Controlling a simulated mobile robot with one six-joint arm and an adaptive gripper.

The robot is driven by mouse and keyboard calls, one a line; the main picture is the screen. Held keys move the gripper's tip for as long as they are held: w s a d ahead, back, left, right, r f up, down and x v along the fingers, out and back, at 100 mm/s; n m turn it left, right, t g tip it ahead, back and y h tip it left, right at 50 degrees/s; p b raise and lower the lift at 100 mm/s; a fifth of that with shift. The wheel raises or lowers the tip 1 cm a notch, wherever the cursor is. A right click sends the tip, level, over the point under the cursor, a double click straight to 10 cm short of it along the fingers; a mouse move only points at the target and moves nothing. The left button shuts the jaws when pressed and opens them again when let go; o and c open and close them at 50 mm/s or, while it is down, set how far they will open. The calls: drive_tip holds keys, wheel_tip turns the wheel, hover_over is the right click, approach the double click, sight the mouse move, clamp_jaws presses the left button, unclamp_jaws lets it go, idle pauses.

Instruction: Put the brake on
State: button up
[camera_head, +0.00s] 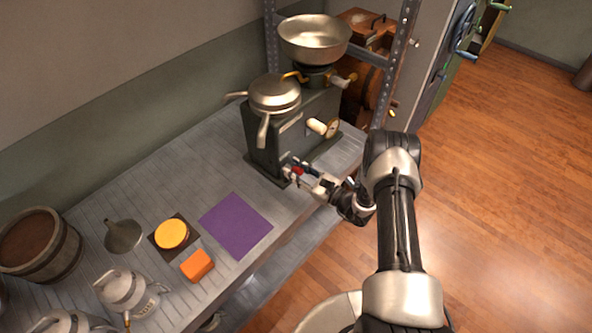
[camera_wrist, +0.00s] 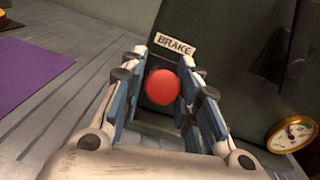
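The brake control is a red round knob (camera_wrist: 161,87) on the dark green machine (camera_head: 262,140), just below a white label reading BRAKE (camera_wrist: 174,44) in the wrist view. In the head view the red knob (camera_head: 298,170) shows at the machine's lower front. My gripper (camera_wrist: 160,85) is open, with one finger on each side of the knob. I cannot tell whether the fingers touch it. In the head view my gripper (camera_head: 303,172) is at the machine's base, above the bench. The lever's stem behind the knob is hidden.
The grey bench (camera_head: 150,155) holds the machine, a purple mat (camera_head: 236,225), an orange block (camera_head: 197,265), a yellow disc (camera_head: 172,233), a funnel (camera_head: 123,236) and a barrel (camera_head: 40,245). A gauge (camera_wrist: 291,135) is right of my gripper. A metal rack (camera_head: 390,70) stands behind.

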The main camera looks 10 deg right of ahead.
clamp_jaws()
idle(0.3)
